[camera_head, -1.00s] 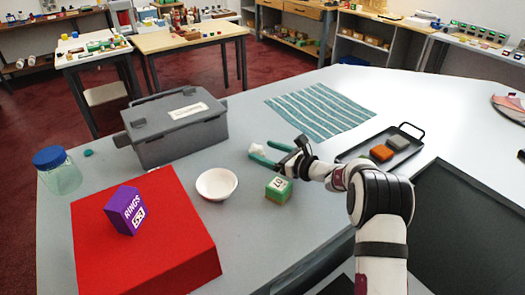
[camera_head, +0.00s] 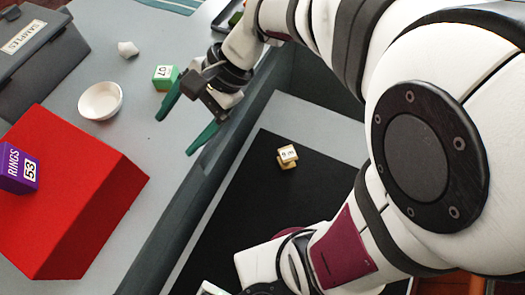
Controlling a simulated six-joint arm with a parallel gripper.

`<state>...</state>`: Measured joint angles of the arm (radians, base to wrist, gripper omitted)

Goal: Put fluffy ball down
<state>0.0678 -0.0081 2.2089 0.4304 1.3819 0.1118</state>
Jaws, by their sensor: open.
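The fluffy ball is a small white lumpy piece (camera_head: 128,48) resting on the grey counter, beyond the white bowl and left of the green box. Nothing touches it. My gripper (camera_head: 175,136) has two green fingers spread wide apart with nothing between them. It is near the counter's edge, nearer the camera than the green box and well apart from the white piece.
A green box (camera_head: 165,77) is just beyond my gripper. A white bowl (camera_head: 101,101), a red block (camera_head: 75,200) bearing a purple box (camera_head: 19,170), and a grey samples case (camera_head: 38,62) stand left. Small tan blocks (camera_head: 287,156) lie on a black mat (camera_head: 262,190).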

